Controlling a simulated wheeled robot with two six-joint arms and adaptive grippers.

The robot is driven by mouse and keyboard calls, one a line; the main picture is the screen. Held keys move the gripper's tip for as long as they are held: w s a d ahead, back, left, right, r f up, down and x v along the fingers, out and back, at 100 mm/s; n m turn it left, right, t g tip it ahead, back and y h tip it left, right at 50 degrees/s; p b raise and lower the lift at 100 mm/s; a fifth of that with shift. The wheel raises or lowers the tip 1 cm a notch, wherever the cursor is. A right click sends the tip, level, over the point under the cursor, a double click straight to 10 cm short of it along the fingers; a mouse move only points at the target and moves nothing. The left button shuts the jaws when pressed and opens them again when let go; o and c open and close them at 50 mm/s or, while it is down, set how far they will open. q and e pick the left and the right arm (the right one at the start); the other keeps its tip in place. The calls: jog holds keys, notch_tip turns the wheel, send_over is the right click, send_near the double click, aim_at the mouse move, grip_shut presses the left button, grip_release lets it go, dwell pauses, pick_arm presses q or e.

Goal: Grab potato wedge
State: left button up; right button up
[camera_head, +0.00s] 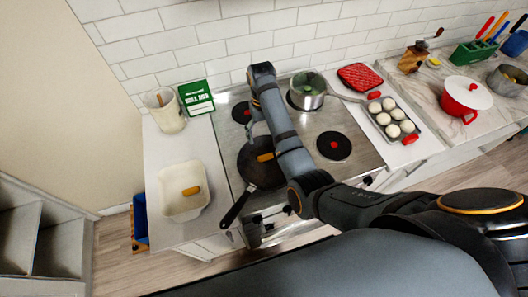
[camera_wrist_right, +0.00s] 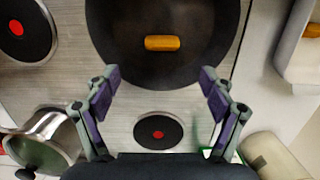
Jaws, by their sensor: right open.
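An orange-brown potato wedge (camera_head: 266,157) lies in a black frying pan (camera_head: 255,176) at the stove's front left. In the right wrist view the wedge (camera_wrist_right: 162,43) lies crosswise in the pan (camera_wrist_right: 120,25), beyond the fingertips. A second wedge (camera_head: 191,190) lies in a white dish (camera_head: 185,212) left of the pan. My right gripper (camera_head: 257,131) is above the back part of the pan, partly hidden by its own arm. In the wrist view the right gripper (camera_wrist_right: 160,78) has its fingers wide apart with nothing between them. My left gripper is not in view.
A lidded pot (camera_head: 307,92) stands on the back right burner. A tray of white round items (camera_head: 391,118) and a red pot (camera_head: 464,101) stand to the right. A crock (camera_head: 166,112) and green book (camera_head: 196,98) stand at the back left. The front right burner (camera_head: 334,145) is bare.

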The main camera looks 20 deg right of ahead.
aim_at(265, 153)
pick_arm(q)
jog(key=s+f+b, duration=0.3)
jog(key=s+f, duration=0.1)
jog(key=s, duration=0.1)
pick_arm(e)
jog(key=f, duration=0.1)
jog(key=s+f, duration=0.1)
jog(key=f, duration=0.1)
jog(key=shift+s+f, duration=0.15)
jog(key=shift+s, duration=0.15)
jog(key=shift+w+a+f+b, duration=0.15)
jog(key=shift+f+b, duration=0.3)
jog(key=shift+f, duration=0.3)
jog(key=shift+w+f+b, duration=0.3)
jog(key=shift+w+f, duration=0.2)
jog(key=shift+f, duration=0.1)
jog(key=f+b, duration=0.2)
jog(key=shift+s+f+b, duration=0.15)
jog(key=shift+s+b, duration=0.2)
jog(key=shift+s+f, duration=0.1)
jog(key=shift+f, duration=0.75)
jog(key=c, duration=0.6)
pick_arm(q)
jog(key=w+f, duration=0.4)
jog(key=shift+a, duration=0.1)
pick_arm(e)
jog(key=c, duration=0.4)
